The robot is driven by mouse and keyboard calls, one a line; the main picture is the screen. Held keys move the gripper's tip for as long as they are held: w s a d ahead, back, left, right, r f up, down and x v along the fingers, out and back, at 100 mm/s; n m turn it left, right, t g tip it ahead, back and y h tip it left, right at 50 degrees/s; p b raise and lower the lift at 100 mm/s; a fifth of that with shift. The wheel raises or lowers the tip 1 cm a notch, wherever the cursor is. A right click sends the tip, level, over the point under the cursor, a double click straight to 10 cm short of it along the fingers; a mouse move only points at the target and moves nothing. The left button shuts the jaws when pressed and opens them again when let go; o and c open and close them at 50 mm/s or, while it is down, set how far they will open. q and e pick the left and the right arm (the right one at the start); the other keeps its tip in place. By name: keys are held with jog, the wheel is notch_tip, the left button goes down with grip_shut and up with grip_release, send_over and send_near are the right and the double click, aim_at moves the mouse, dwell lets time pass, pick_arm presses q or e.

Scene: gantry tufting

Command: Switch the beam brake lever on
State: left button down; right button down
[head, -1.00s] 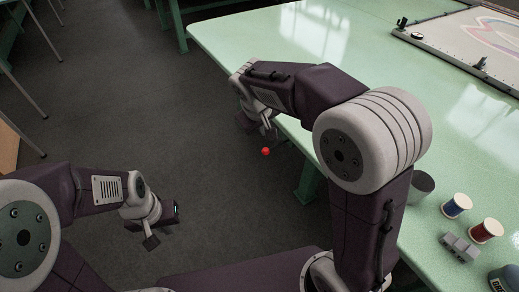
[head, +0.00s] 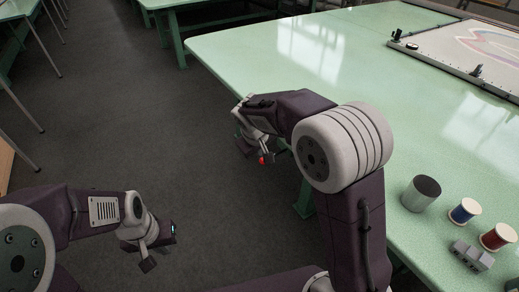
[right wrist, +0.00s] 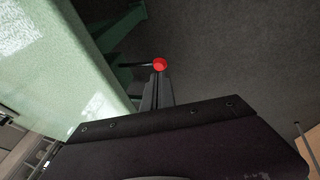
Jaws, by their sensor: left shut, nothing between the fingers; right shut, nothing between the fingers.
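The beam brake lever shows as a red ball knob (head: 262,159) beside the near edge of the green table. In the right wrist view the knob (right wrist: 160,64) sits on a thin dark rod (right wrist: 136,65) that runs left toward the table's underside. My right gripper (head: 257,153) is shut and empty, close to the knob. In the right wrist view its fingers (right wrist: 157,92) point at the knob, which appears just beyond their tips; I cannot tell whether they touch. My left gripper (head: 149,259) is shut and empty, low over the floor at left, far from the lever.
The green table (head: 300,65) fills the right side, its edge close to my right arm. On it stand a grey cup (head: 421,195), a blue spool (head: 464,211), a red spool (head: 498,237) and a grey block (head: 472,256). A framed panel (head: 480,55) lies farther back. The floor is open at left.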

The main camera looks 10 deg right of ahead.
jog(key=b+x, duration=0.1)
jog(key=x, duration=0.5)
jog(key=shift+f+b, duration=0.15)
jog(key=shift+b, duration=0.2)
notch_tip(320, 180, down, 12)
jog(key=d+n+t+h+b, duration=0.2)
jog(key=h+b, duration=0.7)
jog(key=b, duration=1.6)
jog(key=shift+w+t+b, duration=0.3)
jog(key=shift+w+t, duration=0.05)
jog(key=shift+t, duration=0.95)
jog(key=shift+d, duration=0.1)
